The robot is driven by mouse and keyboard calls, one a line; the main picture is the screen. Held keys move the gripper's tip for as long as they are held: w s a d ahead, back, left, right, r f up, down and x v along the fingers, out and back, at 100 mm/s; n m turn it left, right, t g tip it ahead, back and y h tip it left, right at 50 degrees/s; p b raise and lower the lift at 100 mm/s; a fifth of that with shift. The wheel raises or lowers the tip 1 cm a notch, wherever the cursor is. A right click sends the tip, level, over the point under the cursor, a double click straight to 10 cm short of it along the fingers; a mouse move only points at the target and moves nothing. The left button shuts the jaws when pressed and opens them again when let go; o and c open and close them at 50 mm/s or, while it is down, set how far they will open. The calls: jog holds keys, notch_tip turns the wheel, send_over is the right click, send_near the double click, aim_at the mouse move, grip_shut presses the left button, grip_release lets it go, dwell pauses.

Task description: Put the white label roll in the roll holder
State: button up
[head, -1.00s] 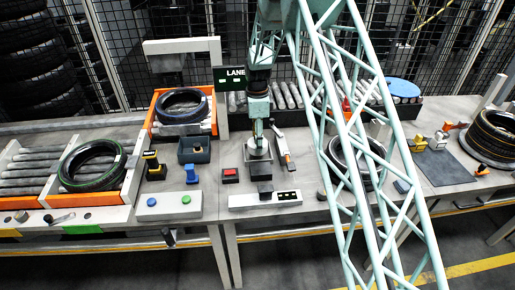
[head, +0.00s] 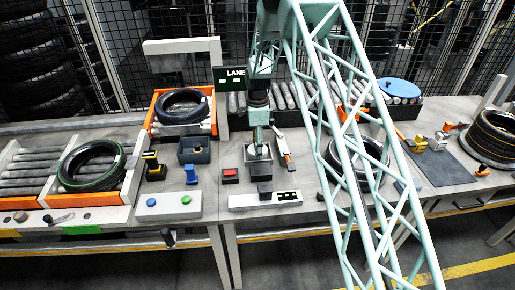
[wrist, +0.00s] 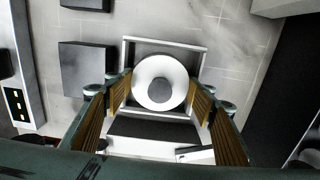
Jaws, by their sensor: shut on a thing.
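The white label roll (wrist: 161,82) shows in the wrist view as a white ring with a dark grey round centre. My gripper (wrist: 161,96) has a finger on each side of it and is shut on it. Around the roll in that view is a square, light-rimmed tray (wrist: 163,44), which seems to be the roll holder. I cannot tell whether the roll rests in it or is held just above it. In the head view my gripper (head: 258,147) points down over the tray (head: 258,169) and mostly hides the roll.
A dark block (wrist: 85,68) stands beside the tray. A white panel with small displays (head: 240,201) lies at the front edge. A red button box (head: 230,176) and dark bin (head: 194,151) are to the left, a handheld tool (head: 284,150) close on the right.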

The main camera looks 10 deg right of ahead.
jog(key=shift+f, duration=0.1)
jog(key=o, duration=1)
jog(key=shift+c, duration=0.2)
notch_tip(320, 180, up, 12)
jog(key=shift+f+p, duration=0.25)
jog(key=shift+p, duration=0.2)
jog(key=shift+r, duration=0.4)
